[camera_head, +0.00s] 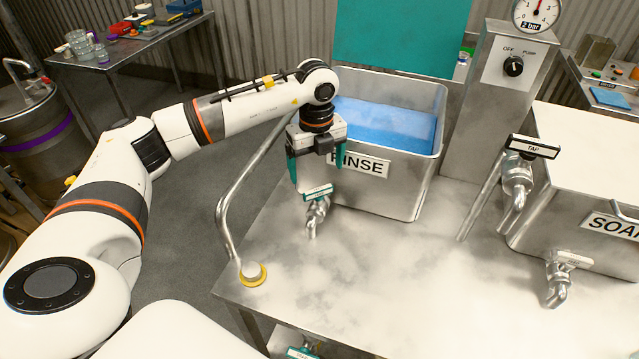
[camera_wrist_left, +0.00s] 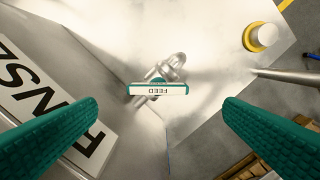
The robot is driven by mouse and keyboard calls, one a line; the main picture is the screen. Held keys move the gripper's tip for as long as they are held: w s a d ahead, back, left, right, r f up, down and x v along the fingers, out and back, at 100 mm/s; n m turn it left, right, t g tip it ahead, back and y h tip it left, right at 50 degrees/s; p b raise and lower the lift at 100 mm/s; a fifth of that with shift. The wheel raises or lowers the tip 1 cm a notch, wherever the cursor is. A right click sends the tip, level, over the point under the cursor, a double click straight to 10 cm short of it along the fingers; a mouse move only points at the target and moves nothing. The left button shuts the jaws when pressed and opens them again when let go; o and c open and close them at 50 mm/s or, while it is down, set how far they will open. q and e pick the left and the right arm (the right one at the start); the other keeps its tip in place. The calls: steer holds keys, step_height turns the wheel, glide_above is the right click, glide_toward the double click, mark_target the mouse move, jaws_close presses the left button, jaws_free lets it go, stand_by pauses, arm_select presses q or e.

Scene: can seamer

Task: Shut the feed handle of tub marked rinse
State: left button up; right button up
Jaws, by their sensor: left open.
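The tub marked RINSE (camera_head: 388,190) stands on the steel table and holds blue liquid. Its feed tap (camera_head: 316,212) sits low at the tub's left front, with a teal feed handle (camera_head: 318,192) on top. In the left wrist view the handle (camera_wrist_left: 158,90) shows its FEED label upside down, lying crosswise between the fingers. My left gripper (camera_head: 309,172) is above the tap, pointing down. Its teal fingers (camera_wrist_left: 160,125) are wide apart on either side of the handle and touch nothing that I can see. My right gripper is not in view.
A bent steel pipe (camera_head: 222,212) rises left of the tap, near a yellow-ringed button (camera_head: 253,272). The SOAP tub (camera_head: 590,215) with its own taps stands at the right. A pillar (camera_head: 495,95) with a knob and gauge is behind. The table's middle is clear.

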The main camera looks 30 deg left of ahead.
mark_target(318, 189)
arm_select(q)
step_height(318, 189, down, 7)
steer(key=shift+d+r+p, duration=0.15)
steer(key=shift+p, duration=0.3)
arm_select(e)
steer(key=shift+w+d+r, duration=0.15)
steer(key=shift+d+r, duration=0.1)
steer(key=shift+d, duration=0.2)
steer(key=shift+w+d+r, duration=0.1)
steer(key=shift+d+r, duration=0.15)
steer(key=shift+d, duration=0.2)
arm_select(q)
steer(key=c, duration=0.9)
steer(key=shift+c, duration=0.4)
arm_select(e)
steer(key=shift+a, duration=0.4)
